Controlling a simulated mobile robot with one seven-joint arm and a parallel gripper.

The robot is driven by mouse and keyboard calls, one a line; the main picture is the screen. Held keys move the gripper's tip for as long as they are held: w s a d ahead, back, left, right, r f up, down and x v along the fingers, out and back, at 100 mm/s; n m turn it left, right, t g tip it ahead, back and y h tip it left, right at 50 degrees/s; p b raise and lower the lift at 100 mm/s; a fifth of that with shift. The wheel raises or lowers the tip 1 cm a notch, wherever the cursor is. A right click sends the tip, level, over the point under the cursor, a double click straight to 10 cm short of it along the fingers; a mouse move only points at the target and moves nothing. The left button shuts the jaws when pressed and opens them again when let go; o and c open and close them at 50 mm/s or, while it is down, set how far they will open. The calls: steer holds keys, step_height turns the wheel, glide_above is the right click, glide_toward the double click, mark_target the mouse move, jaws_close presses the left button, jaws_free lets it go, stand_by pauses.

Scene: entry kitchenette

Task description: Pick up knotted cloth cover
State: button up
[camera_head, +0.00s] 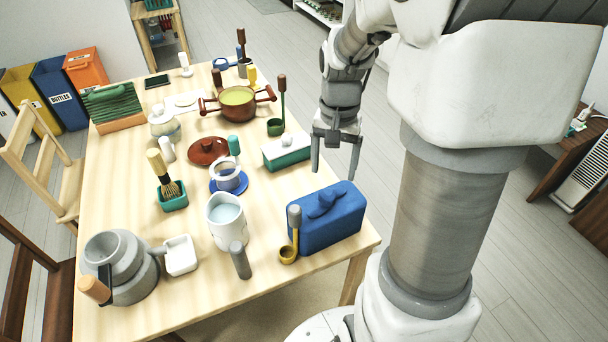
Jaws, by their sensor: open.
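The knotted cloth cover (332,222) is blue and wraps a box-shaped form, with a knot on its top. It stands near the right front corner of the wooden table (128,195). My gripper (336,172) points down with its two fingers spread apart and nothing between them. In the picture it is just above and behind the blue cover, near the table's right edge. I cannot tell the exact height between the fingertips and the knot.
A yellow ladle with a grey handle (294,232) stands against the cover's left side. A green box with a white lid (287,150) is behind it. A white pitcher (226,222) and a grey cylinder (240,260) are to the left.

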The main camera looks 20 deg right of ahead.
mark_target(328, 192)
steer(key=f, duration=0.3)
steer(key=f+b, duration=0.1)
steer(key=f, duration=0.2)
steer(key=f+b, duration=0.1)
steer(key=f, duration=0.2)
steer(key=shift+w+a+f, duration=0.2)
steer(key=shift+a, duration=0.05)
jaws_close()
